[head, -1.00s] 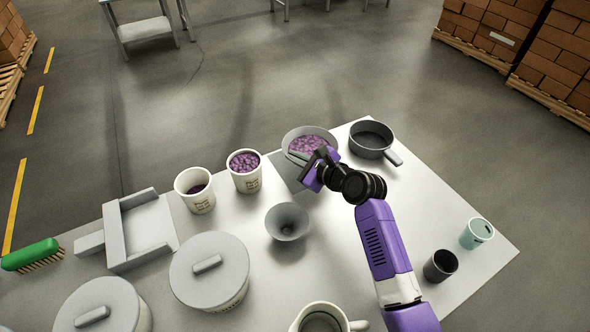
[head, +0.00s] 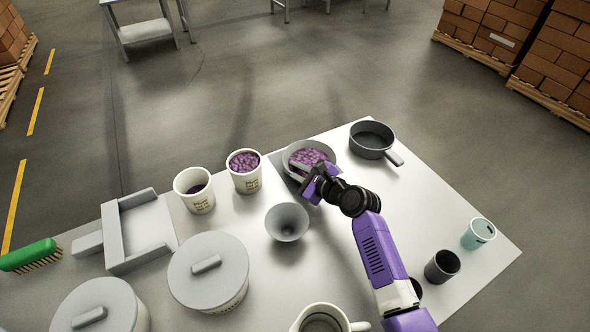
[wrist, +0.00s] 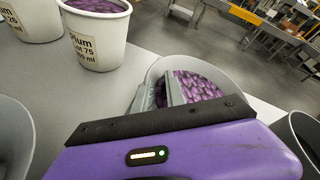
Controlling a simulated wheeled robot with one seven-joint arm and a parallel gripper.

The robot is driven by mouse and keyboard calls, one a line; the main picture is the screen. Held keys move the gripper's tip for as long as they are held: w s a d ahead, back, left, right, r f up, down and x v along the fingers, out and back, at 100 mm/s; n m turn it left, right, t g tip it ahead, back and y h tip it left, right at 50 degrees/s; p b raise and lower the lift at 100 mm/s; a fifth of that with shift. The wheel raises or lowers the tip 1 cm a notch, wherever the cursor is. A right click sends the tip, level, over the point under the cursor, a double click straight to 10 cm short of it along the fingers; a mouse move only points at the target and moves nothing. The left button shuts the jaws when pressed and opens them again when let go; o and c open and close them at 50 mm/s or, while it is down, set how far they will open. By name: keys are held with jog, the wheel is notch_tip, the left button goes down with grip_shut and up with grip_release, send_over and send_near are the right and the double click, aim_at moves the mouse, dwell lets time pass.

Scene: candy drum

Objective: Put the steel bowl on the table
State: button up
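The steel bowl (head: 328,151) is a wide grey bowl with purple candies in it, at the back edge of the table (head: 370,215). It also shows in the wrist view (wrist: 228,76), close beyond my gripper. My gripper (head: 302,172) is at the bowl's near side; in the wrist view its fingers (wrist: 158,92) close on the near rim. The bowl looks about level and low over the tabletop; I cannot tell whether its base touches, since its underside is hidden.
A dark pan (head: 372,138) stands close right of the bowl. A dark cup (head: 441,266) and teal cup (head: 478,234) stand right. The table between pan and cups is clear.

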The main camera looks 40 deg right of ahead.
jog(key=shift+o, duration=0.2)
jog(key=shift+r, duration=0.2)
jog(key=v, duration=1.2)
dwell(0.3)
